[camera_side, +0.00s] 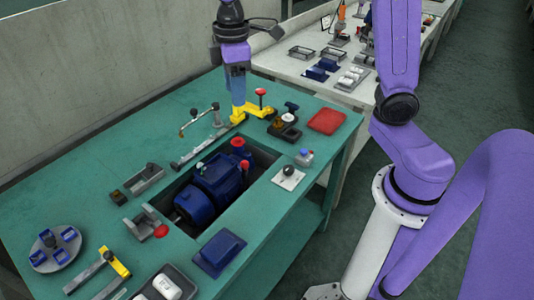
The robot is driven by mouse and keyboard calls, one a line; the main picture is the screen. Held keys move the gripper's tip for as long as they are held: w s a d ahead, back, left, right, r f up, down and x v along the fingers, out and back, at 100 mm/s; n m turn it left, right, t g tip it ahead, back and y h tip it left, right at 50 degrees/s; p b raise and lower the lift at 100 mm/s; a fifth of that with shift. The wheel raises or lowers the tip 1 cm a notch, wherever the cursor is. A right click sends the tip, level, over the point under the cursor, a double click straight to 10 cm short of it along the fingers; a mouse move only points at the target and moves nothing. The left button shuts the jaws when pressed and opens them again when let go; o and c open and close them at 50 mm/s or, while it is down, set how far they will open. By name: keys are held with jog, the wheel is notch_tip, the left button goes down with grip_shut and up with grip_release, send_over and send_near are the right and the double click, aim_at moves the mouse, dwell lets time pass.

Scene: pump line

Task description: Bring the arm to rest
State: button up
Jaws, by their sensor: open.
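My gripper (238,101) hangs pointing down over the far part of the green workbench (110,150). Its tips are just above or beside a yellow bracket (255,111), close to a red-knobbed post (261,97). Whether they touch the bracket cannot be told at this size. The gripper is open, and I see nothing held in it. A dark blue pump motor (206,190) with red caps lies in the recess in the middle of the bench, nearer than my gripper.
A red pad (326,121) and a black fixture (285,127) sit right of the gripper. Grey rail fixtures (200,148), a blue block (219,252), a round tray (70,262) and a yellow-ended bar (118,264) occupy the bench. A wall (100,60) runs behind; the bench's far left is clear.

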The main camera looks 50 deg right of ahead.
jog(key=s+d+f, duration=0.1)
jog(key=s+f, duration=0.1)
jog(key=s, duration=1)
jog(key=s+d+f+n, duration=0.1)
jog(key=s+d+f, duration=0.1)
jog(key=s, duration=0.9)
jog(key=shift+s+d+f+n, duration=0.25)
jog(key=shift+s+f+n, duration=0.1)
jog(key=shift+f, duration=0.5)
